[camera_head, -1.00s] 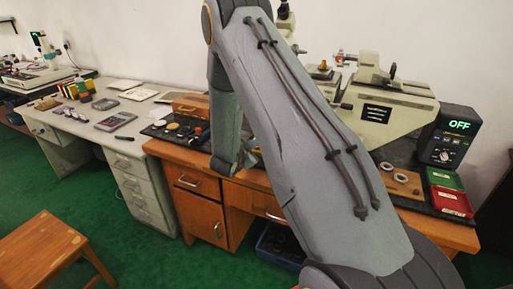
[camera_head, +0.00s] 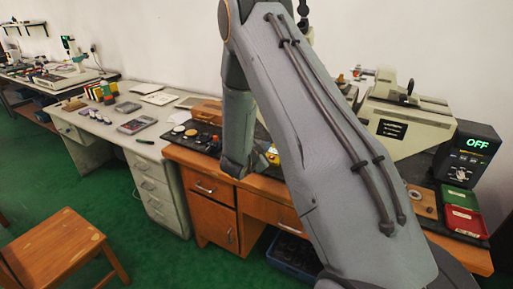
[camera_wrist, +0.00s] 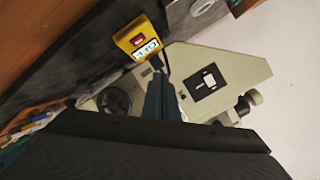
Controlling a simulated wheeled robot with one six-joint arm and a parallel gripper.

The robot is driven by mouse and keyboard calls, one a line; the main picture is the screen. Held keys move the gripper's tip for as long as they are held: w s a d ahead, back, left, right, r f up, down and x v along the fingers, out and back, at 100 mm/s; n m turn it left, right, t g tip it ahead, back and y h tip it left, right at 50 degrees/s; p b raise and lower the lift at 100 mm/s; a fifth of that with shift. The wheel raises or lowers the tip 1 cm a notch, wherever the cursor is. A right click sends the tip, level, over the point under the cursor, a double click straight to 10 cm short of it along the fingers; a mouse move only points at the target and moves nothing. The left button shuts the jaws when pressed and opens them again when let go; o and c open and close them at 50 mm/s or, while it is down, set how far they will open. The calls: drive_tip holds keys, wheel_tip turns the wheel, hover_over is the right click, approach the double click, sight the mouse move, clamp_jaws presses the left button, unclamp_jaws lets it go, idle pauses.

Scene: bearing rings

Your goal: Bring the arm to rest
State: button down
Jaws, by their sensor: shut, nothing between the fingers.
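My arm crosses the middle of the head view, its upper link rising from the lower right and its forearm hanging down in front of the wooden desk (camera_head: 208,160). My gripper is hidden behind the arm in the head view. In the wrist view its narrow dark fingers (camera_wrist: 158,92) are together and empty. They point toward a cream machine (camera_wrist: 228,68) with a black plate, which also stands on the desk in the head view (camera_head: 432,112). I cannot tell the gap between fingers and machine.
A yellow box (camera_wrist: 138,40) lies near the fingertips in the wrist view. A black display unit (camera_head: 470,153) reads OFF, beside green (camera_head: 459,198) and red (camera_head: 465,222) trays. A wooden stool (camera_head: 55,250) stands lower left. Green floor is open between stool and desks.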

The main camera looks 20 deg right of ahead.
drive_tip(key=s+a+r+n+g+y+b, duration=0.1)
drive_tip(key=s+a+n+y+b, duration=0.1)
drive_tip(key=s+a+n+y, duration=0.45)
drive_tip(key=s+a+r+n+g+y+b, duration=0.1)
drive_tip(key=s+a+n+y, duration=0.2)
drive_tip(key=a, duration=0.6)
drive_tip(key=s+a+n+g+y+b, duration=0.1)
drive_tip(key=s+n+g, duration=0.5)
drive_tip(key=s, duration=1.5)
drive_tip(key=shift+s+a+r+n+b, duration=0.4)
drive_tip(key=shift+a+n+b, duration=0.35)
drive_tip(key=shift+n, duration=0.5)
